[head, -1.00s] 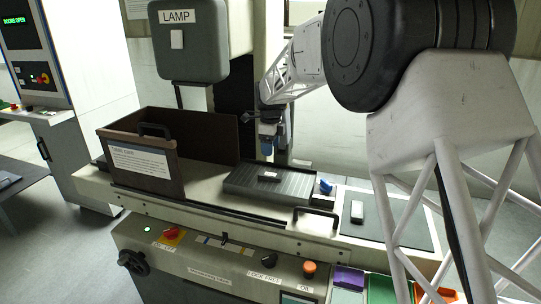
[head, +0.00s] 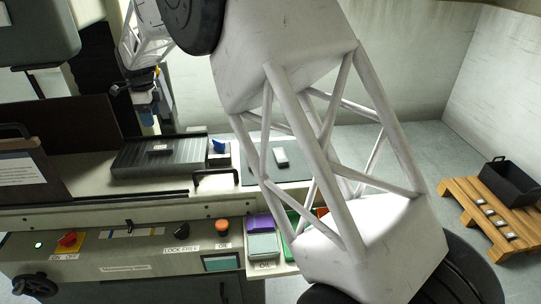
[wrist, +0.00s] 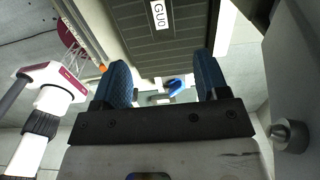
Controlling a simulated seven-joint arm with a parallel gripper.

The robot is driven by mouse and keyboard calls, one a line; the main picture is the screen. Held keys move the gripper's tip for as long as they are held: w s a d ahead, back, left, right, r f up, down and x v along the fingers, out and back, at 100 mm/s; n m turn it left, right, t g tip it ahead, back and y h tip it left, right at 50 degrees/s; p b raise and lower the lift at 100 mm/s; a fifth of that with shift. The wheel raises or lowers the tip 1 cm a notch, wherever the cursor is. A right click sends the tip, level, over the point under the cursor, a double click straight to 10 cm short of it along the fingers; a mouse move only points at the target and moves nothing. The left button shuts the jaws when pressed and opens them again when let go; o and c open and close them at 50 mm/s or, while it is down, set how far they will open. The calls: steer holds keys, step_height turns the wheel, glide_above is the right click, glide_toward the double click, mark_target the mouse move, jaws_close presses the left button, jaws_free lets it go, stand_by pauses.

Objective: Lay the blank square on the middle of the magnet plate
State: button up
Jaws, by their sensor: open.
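The dark ribbed magnet plate (head: 128,162) lies on the machine table. A light block (head: 281,157), which may be the blank, lies on the dark mat (head: 256,174) right of the plate. My gripper (head: 147,117) is above and behind the plate, apart from it. In the wrist view its blue fingers (wrist: 162,75) are spread, with nothing held.
A small blue object (head: 219,146) stands between plate and mat. A handle (head: 216,178) rises at the table's front. A brown guard (head: 75,130) stands left. A purple bin (head: 259,223) is below the mat. A pallet (head: 467,205) at right bears several small blocks and a black crate (head: 509,181).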

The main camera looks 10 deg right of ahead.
steer(key=s+d+r+n, duration=0.35)
steer(key=s+d, duration=0.25)
steer(key=d, duration=0.3)
steer(key=s+d+r+n+t, duration=0.15)
steer(key=s+d+r, duration=0.35)
steer(key=d, duration=0.5)
steer(key=s+d+r+n, duration=0.3)
steer(key=s+d, duration=0.4)
steer(key=d, duration=0.2)
steer(key=s+d+f+n, duration=0.2)
steer(key=s+d, duration=0.4)
steer(key=s, duration=0.4)
steer(key=s+d+f+n, duration=0.2)
steer(key=s+d+n, duration=0.2)
steer(key=s, duration=0.7)
steer(key=s+d+f+n+t, duration=0.1)
steer(key=s+d+f+n, duration=0.2)
steer(key=s+d, duration=0.5)
steer(key=shift+s+d+n, duration=0.2)
steer(key=shift+s+n, duration=0.2)
steer(key=shift+s, duration=0.85)
